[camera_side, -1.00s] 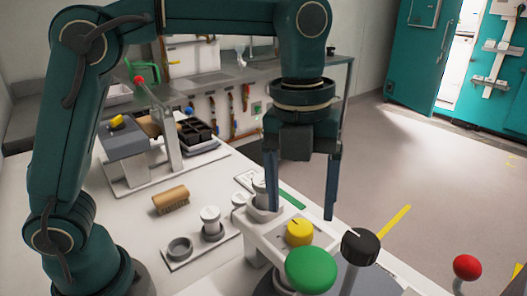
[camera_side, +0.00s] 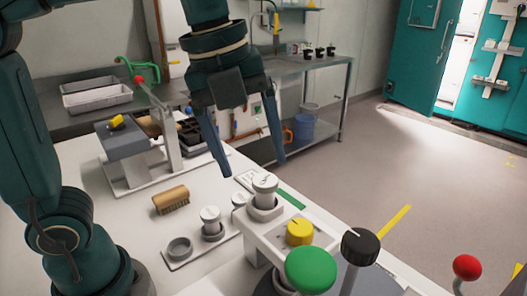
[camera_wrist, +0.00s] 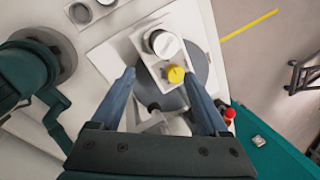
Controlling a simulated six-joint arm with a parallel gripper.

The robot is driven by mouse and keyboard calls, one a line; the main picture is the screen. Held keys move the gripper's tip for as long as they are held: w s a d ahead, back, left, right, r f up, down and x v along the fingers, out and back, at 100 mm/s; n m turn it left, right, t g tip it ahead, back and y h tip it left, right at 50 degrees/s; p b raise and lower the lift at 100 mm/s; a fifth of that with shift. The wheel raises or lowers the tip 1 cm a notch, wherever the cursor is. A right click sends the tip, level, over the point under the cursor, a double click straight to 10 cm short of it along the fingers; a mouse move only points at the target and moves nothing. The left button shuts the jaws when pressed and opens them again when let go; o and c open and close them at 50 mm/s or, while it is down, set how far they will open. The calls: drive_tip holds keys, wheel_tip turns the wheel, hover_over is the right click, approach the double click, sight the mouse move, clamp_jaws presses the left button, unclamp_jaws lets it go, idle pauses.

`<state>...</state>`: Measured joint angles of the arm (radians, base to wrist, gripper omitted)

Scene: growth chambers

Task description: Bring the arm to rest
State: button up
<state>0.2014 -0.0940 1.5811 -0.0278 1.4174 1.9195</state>
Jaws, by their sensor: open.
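My gripper (camera_side: 254,166) is open and empty, its two blue-grey fingers apart and raised above the white worktop. In the wrist view my gripper (camera_wrist: 166,80) spreads its fingers on either side of the yellow knob (camera_wrist: 176,74), well above it. In the side view the yellow knob (camera_side: 299,232) sits on a pale block, with a white-capped jar (camera_side: 265,188) standing in a holder at its back end. The jar also shows in the wrist view (camera_wrist: 163,43). Nothing hangs from the fingers.
A green knob (camera_side: 311,269), black knob (camera_side: 361,246) and red knob (camera_side: 467,267) stand at the front right. A brush (camera_side: 171,200) and a two-place holder (camera_side: 190,250) with one capped jar lie left. A grey press-like stand (camera_side: 125,140) is behind. Open air surrounds the gripper.

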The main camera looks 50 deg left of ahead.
drive_tip(key=s+a+f+n+t, duration=0.1)
drive_tip(key=s+a+f+n, duration=0.1)
drive_tip(key=n, duration=1)
drive_tip(key=s+a+f+n+t, duration=0.2)
drive_tip(key=s+f+n, duration=0.3)
drive_tip(key=n, duration=0.7)
drive_tip(key=shift+a+f+y, duration=0.4)
drive_tip(key=shift+a+f, duration=0.05)
drive_tip(key=shift+a, duration=0.25)
drive_tip(key=shift+s, duration=0.1)
